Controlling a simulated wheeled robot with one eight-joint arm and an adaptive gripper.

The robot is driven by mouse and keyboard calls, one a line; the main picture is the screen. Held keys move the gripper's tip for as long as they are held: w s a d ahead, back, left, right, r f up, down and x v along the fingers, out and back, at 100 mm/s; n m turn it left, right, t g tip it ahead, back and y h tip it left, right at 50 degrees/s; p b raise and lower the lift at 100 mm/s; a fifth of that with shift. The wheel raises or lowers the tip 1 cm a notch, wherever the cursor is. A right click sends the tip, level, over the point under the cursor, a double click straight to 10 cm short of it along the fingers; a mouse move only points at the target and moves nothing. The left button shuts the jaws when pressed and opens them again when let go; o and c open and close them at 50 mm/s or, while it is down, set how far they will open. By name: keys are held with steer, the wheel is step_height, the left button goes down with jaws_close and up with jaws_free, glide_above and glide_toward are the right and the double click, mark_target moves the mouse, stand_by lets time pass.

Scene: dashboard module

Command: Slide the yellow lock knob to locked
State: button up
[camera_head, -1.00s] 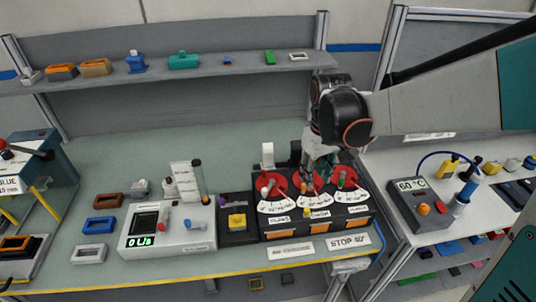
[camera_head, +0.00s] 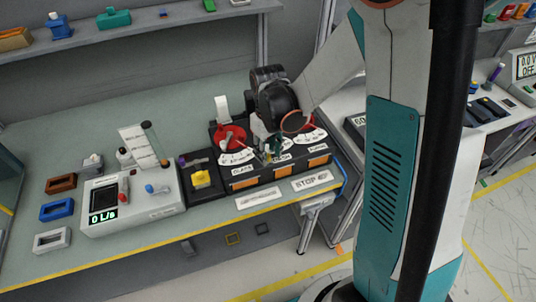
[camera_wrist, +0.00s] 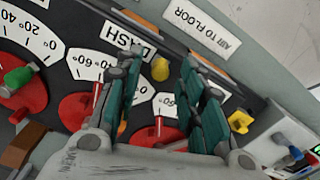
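The dashboard module (camera_head: 240,184) is a dark box with red dials, white scale plates and orange-fronted slots. A small yellow knob (camera_wrist: 160,68) stands beside the DASH label (camera_wrist: 130,42) in the wrist view; the head view shows it small beneath my gripper (camera_head: 268,148). In the wrist view my gripper (camera_wrist: 162,78) is open, its two teal-padded fingers apart on either side of the knob. I see no clear contact, and whether the fingertips reach down to the knob is hard to tell. The middle dial is mostly hidden by my gripper in the head view.
A yellow block-shaped knob (camera_head: 201,178) sits on a dark module to the left, beside a white flow meter box (camera_head: 130,203). A red dial (camera_head: 231,137) and a white upright piece (camera_head: 222,108) are close to my gripper.

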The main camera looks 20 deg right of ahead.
steer(key=shift+f, duration=0.55)
jaws_close()
steer(key=shift+a, duration=0.1)
steer(key=a, duration=0.4)
steer(key=shift+b, duration=0.35)
